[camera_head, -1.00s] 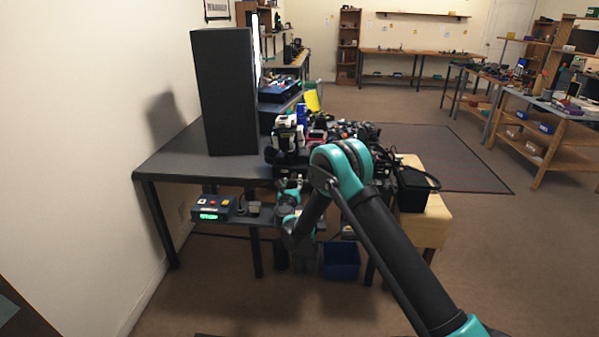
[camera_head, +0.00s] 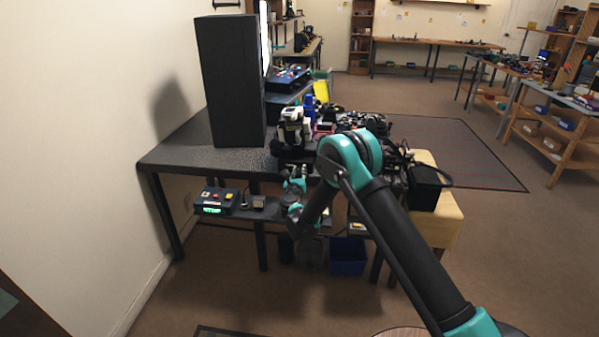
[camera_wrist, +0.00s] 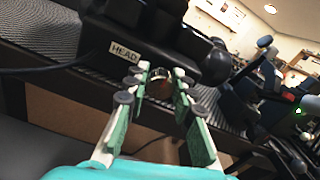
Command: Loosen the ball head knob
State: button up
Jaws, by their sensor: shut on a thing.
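In the wrist view my gripper (camera_wrist: 163,76) has its two green-padded fingers on either side of a small round knob (camera_wrist: 160,88), shut on it. The knob has a shiny metal rim and a brownish face. It sits at the front of a black body (camera_wrist: 150,35) with a white label reading "HEAD" (camera_wrist: 124,52). In the head view the arm reaches to the front edge of the dark table (camera_head: 190,155); there the fingers and the knob are too small and hidden to make out.
A tall black panel (camera_head: 228,85) stands on the table. A white and black device (camera_head: 291,130) and a crowd of dark gear (camera_head: 365,122) lie beside it. Below are a box with a green display (camera_head: 212,202) and a blue bin (camera_head: 348,256). A black box (camera_head: 424,188) stands at right.

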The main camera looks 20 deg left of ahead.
grip_shut()
jog(key=n, duration=0.4)
jog(key=shift+n, duration=0.3)
jog(key=n, duration=0.4)
jog(key=shift+n, duration=0.3)
jog(key=n, duration=0.4)
jog(key=shift+s+n, duration=0.1)
jog(key=shift+n, duration=2.3)
